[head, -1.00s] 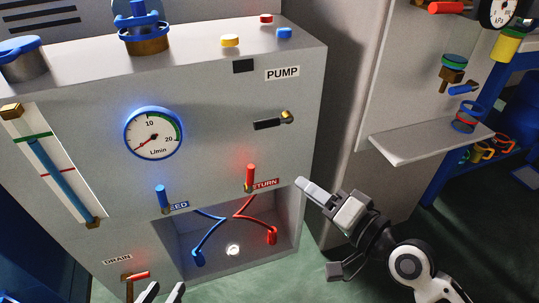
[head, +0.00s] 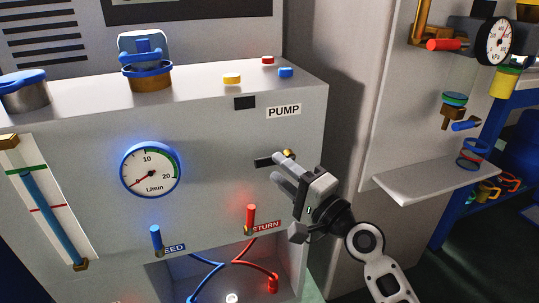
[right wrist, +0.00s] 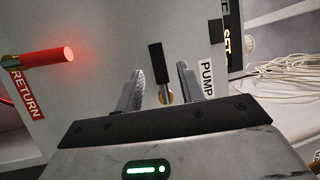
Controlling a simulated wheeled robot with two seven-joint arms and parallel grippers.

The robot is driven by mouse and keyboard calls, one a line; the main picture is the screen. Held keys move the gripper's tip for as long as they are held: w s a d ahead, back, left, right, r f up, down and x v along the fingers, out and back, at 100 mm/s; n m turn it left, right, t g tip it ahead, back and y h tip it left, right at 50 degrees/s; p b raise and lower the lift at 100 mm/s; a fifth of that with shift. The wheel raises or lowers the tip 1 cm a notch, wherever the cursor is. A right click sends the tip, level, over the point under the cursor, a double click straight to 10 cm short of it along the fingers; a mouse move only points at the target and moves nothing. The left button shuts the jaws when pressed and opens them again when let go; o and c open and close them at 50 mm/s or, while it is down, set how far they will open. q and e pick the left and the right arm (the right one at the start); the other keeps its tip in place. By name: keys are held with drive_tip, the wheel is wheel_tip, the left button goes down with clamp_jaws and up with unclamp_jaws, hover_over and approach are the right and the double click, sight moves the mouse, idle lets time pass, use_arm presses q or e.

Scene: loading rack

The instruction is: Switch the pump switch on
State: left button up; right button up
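The pump switch has a black lever (head: 263,161) on a brass pivot, set in the grey front panel below the PUMP label (head: 283,111). The lever points left, nearly level. My right gripper (head: 275,167) is at the panel, its fingers partly covering the pivot side of the switch. In the right wrist view the gripper (right wrist: 160,69) is open, with the black lever (right wrist: 155,62) and its brass base between the fingers, a gap showing on each side. Contact cannot be told. My left gripper is not in view.
A red RETURN handle (head: 251,217) stands just below-left of my right gripper, and a blue feed handle (head: 156,237) farther left. The flow gauge (head: 150,170) needle points near the low end. A shelf (head: 435,186) juts out at right.

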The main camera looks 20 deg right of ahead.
sight(273, 164)
drive_tip(key=shift+x, duration=2.15)
clamp_jaws()
